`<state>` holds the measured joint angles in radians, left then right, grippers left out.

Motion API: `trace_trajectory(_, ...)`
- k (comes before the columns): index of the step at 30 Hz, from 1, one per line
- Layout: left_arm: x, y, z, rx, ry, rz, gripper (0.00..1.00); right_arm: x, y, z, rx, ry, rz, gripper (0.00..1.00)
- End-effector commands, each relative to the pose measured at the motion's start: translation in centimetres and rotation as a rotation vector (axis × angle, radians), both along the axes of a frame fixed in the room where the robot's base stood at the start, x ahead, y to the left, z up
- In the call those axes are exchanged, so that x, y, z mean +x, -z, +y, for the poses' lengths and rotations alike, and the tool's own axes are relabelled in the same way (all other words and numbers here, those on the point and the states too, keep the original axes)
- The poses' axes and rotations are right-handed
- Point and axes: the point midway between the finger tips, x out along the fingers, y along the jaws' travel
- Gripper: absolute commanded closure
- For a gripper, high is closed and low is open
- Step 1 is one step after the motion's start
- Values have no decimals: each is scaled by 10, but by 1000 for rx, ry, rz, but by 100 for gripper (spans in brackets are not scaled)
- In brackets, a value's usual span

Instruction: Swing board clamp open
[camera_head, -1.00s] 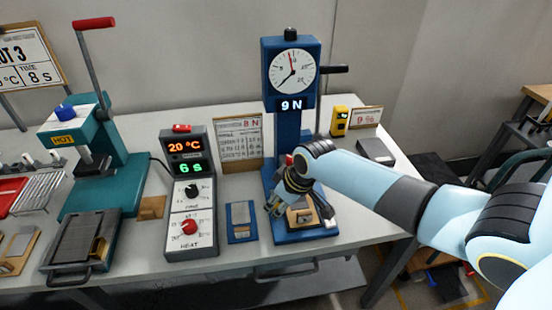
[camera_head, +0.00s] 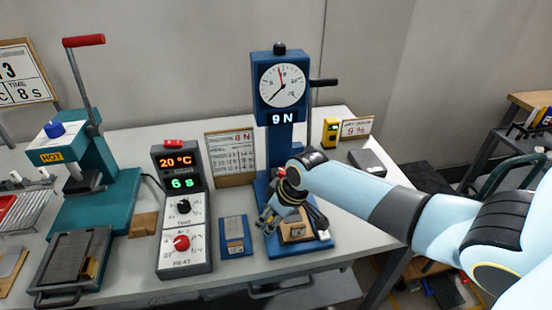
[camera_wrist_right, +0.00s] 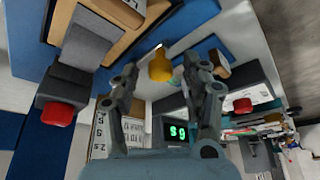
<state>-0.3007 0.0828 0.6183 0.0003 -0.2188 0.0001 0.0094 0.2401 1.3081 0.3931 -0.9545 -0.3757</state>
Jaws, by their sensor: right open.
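The blue force tester (camera_head: 281,60) stands on the bench with a round dial and a "9 N" display. Its blue base (camera_head: 292,249) carries a tan board (camera_head: 297,234). My right gripper (camera_head: 268,219) is low over the left part of this base and hides much of the clamp area. In the right wrist view the gripper (camera_wrist_right: 165,82) is open, its two dark fingers on either side of a small yellow-orange knob (camera_wrist_right: 160,66). I cannot tell if they touch it. A grey part with a red cap (camera_wrist_right: 57,113) lies to the left there. My left gripper is not in view.
The timer-heat box (camera_head: 184,222) and a blue plate (camera_head: 236,236) stand left of the tester. The teal press (camera_head: 100,196) is farther left. A card (camera_head: 231,154) stands behind. A grey box (camera_head: 367,162) and a yellow meter (camera_head: 331,131) are at right.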

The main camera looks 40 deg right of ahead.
Motion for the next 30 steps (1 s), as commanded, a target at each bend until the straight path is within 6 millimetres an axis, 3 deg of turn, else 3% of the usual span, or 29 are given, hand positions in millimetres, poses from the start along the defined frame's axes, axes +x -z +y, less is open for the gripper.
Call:
trace_trajectory(5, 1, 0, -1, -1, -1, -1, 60, -9, -21, -3, -2, -2, -3, 53)
trace_trajectory(12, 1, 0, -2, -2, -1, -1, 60, -28, -70, -8, -3, -3, -2, 53)
trace_trajectory(18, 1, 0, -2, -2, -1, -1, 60, -41, -99, -11, -2, -1, 2, 53)
trace_trajectory(30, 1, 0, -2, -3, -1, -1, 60, -44, -108, -11, -1, -1, 2, 53)
